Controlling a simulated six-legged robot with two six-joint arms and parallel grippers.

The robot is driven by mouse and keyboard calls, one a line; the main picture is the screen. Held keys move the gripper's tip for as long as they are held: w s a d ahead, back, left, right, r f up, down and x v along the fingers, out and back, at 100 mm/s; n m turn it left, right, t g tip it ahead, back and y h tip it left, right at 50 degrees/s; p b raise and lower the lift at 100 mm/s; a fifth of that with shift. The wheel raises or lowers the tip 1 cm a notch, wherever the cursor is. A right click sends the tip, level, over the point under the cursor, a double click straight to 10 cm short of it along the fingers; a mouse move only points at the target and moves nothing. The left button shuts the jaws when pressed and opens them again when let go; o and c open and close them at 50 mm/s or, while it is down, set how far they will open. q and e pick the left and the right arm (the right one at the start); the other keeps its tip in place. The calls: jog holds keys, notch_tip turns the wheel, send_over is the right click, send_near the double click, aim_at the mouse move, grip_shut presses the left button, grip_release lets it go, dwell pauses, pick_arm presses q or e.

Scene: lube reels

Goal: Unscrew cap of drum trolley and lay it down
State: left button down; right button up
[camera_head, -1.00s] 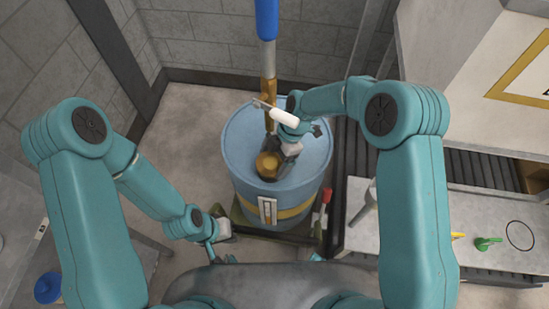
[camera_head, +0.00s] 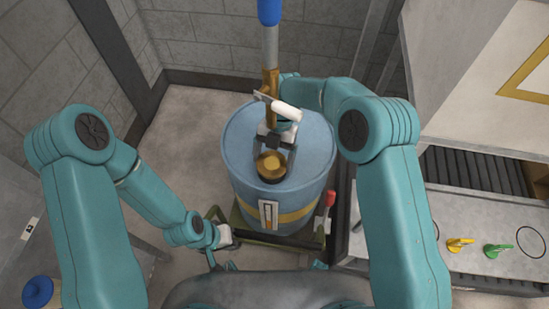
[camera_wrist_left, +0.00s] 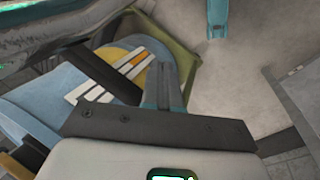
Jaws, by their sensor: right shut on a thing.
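A blue drum (camera_head: 240,165) with a yellow band stands on a dark green trolley (camera_head: 290,243). A round brass cap (camera_head: 271,165) sits on the near part of its lid. My right gripper (camera_head: 271,153) reaches in from behind the cap, with its dark fingers shut on it. Whether the cap has lifted off its opening cannot be told. My left gripper (camera_head: 226,236) is low beside the drum's near left, by the trolley frame. In the left wrist view, the drum's striped label (camera_wrist_left: 120,72) lies close by; the left finger gap is unclear.
A pump pipe (camera_head: 270,85) with a blue top and a white-handled nozzle (camera_head: 286,110) rises behind the cap, close to my right wrist. A red-tipped lever (camera_head: 328,198) is at right. The right bench (camera_head: 470,215) carries yellow and green handles. Floor left of the drum is clear.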

jog(key=shift+s+a+f+n+h, duration=0.15)
jog(key=shift+n+h, duration=0.25)
jog(key=shift+n, duration=0.5)
pick_arm(q)
jog(key=shift+f, duration=0.2)
pick_arm(e)
jog(key=shift+f, duration=0.1)
